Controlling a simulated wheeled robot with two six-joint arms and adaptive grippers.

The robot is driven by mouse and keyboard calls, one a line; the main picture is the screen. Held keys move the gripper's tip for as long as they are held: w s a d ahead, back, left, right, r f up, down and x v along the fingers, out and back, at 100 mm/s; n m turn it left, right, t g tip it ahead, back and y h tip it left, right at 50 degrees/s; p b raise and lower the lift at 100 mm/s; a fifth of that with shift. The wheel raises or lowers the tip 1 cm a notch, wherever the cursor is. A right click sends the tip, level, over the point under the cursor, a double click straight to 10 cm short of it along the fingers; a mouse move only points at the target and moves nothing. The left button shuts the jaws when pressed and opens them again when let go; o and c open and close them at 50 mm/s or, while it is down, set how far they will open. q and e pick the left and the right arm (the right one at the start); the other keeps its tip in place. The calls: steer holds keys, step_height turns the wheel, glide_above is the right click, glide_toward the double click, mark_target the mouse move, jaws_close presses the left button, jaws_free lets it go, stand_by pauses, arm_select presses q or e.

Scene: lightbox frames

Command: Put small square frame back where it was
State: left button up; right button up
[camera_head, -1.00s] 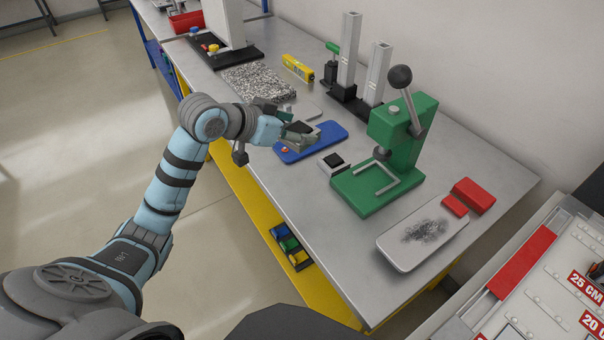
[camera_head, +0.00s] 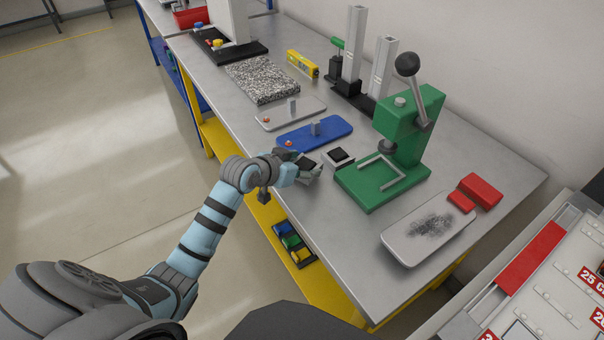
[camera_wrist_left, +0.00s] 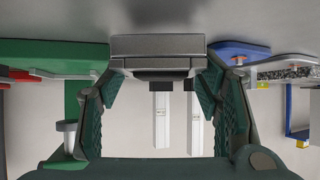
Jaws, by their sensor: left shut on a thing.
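The small square frame (camera_head: 306,163) is a grey block with a dark square top. My left gripper (camera_head: 309,172) is shut on it, near the front edge of the bench. In the left wrist view the frame (camera_wrist_left: 158,46) spans the space between the fingers. I cannot tell whether it touches the bench top. A similar grey block with a black square top (camera_head: 339,159) stands just right of it, beside the green press (camera_head: 368,188). The blue plate (camera_head: 328,134), with a small grey upright and a red knob, lies just behind. My right gripper is out of view.
A grey plate (camera_head: 282,118) and a speckled slab (camera_head: 262,82) lie farther back. A grey tray with dark smudges (camera_head: 402,248) and red blocks (camera_head: 481,193) are right of the press. Bare bench top (camera_head: 316,216) lies in front of it.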

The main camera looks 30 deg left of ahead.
arm_select(q)
steer(key=shift+f, duration=0.85)
steer(key=shift+f, duration=0.1)
steer(key=o, duration=1.5)
steer(key=shift+o, duration=0.2)
steer(key=shift+r, duration=0.2)
steer(key=p+v, duration=0.3)
steer(key=v, duration=0.9)
